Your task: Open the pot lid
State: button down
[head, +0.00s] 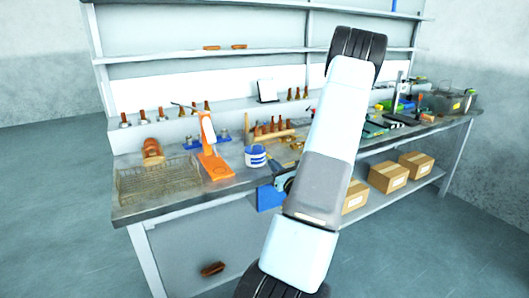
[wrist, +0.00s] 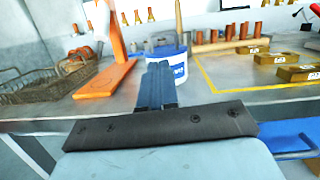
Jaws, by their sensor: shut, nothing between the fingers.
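A small white pot with blue bands (head: 256,157) stands upright on the bench. It also shows in the wrist view (wrist: 179,68), straight beyond my fingers, which cover its left part. A stick-like handle rises behind or above it. In the head view my arm hides most of the gripper.
An orange stand (head: 215,165) and a wire basket (head: 160,181) lie left of the pot. A wooden rack of pegs (head: 268,133) stands behind it. Brass blocks (wrist: 285,73) lie to the right. A blue object (head: 268,198) is at the bench's front edge. Boxes (head: 388,176) sit on the lower shelf.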

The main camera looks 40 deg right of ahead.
jog(key=x, duration=0.6)
jog(key=d+x, duration=0.1)
jog(key=x, duration=0.2)
jog(key=shift+w, duration=0.25)
